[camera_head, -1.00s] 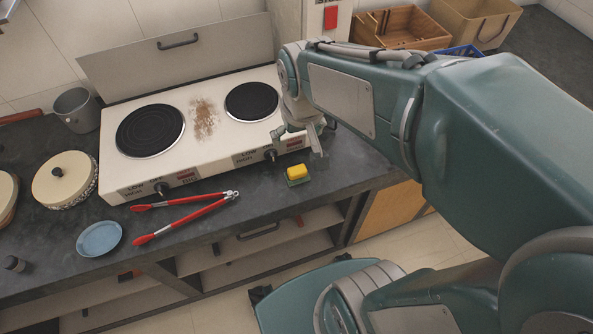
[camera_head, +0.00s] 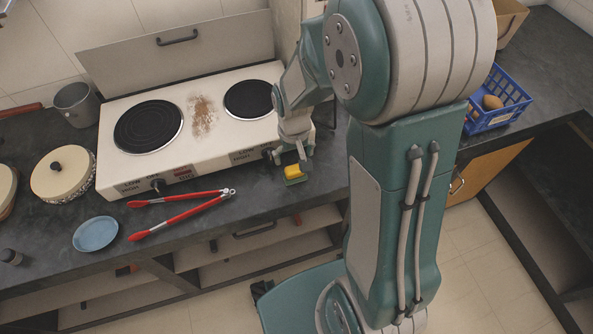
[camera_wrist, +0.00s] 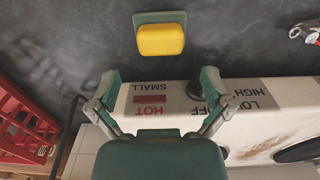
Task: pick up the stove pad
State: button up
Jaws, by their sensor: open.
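The stove pad, a small yellow block on a green base (camera_head: 293,172), lies on the dark counter just in front of the stove's right front corner. In the wrist view the pad (camera_wrist: 160,39) is near the top centre, beyond the fingertips. My gripper (camera_head: 301,157) is just above and beside the pad in the head view, partly overlapping it there.
The white two-burner stove (camera_head: 212,142) stands behind the pad, its front panel and knob close to my fingers. Red-handled tongs (camera_head: 180,212) lie left of the pad. A blue plate (camera_head: 95,233) is further left. A blue basket (camera_head: 515,104) is right. A red crate (camera_wrist: 22,128) shows in the wrist view.

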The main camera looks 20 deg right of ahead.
aim_at(294, 168)
jog(key=f, duration=0.4)
jog(key=shift+s+a+f, duration=0.25)
jog(key=shift+f, duration=0.1)
jog(key=shift+d+f, duration=0.15)
jog(key=shift+d, duration=0.15)
jog(key=c, duration=0.8)
jog(key=shift+c, duration=1.3)
